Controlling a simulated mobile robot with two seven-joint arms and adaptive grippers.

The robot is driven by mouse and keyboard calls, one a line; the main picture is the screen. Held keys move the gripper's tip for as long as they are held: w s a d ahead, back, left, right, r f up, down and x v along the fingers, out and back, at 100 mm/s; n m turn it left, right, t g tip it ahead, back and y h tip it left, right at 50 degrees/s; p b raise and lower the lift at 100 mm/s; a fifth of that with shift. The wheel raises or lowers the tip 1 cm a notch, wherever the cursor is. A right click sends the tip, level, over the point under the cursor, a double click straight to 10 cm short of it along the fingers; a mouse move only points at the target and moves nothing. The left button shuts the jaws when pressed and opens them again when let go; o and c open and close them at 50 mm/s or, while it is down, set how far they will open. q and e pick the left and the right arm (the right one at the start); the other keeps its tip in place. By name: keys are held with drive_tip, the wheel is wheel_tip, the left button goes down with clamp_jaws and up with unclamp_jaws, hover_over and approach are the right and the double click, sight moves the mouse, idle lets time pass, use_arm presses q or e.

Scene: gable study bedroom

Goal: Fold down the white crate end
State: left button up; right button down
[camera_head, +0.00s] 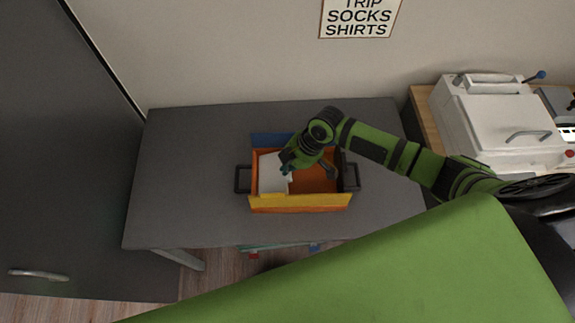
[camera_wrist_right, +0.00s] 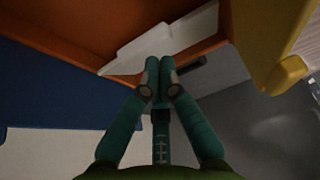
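The crate sits on the grey table, with a yellow near side (camera_head: 300,203), a blue far side (camera_head: 272,139) and an orange inside (camera_head: 308,180). The white crate end (camera_head: 272,172) shows at the left of the crate, slanted or lying inside it; its exact tilt is unclear. My right gripper (camera_head: 288,168) is over the crate beside the white end. In the right wrist view its teal fingertips (camera_wrist_right: 160,75) are together, just by a white piece (camera_wrist_right: 165,38) against orange; contact is unclear. Nothing shows between the fingers. My left gripper is out of view.
Dark handles stand at the crate's left (camera_head: 243,179) and right (camera_head: 351,177). The table (camera_head: 190,170) is clear around the crate. A white machine (camera_head: 495,115) stands on a wooden surface at the right. A dark door (camera_head: 60,170) is at the left.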

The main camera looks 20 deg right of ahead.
drive_tip(key=shift+s+d+f+y+b, duration=0.2)
drive_tip(key=shift+d+f+y+b, duration=0.3)
drive_tip(key=shift+f+b, duration=0.4)
drive_tip(key=shift+d+f+b, duration=0.25)
drive_tip(key=shift+d+b, duration=0.1)
drive_tip(key=shift+d, duration=0.05)
drive_tip(key=shift+a+r, duration=0.1)
drive_tip(key=shift+r, duration=0.05)
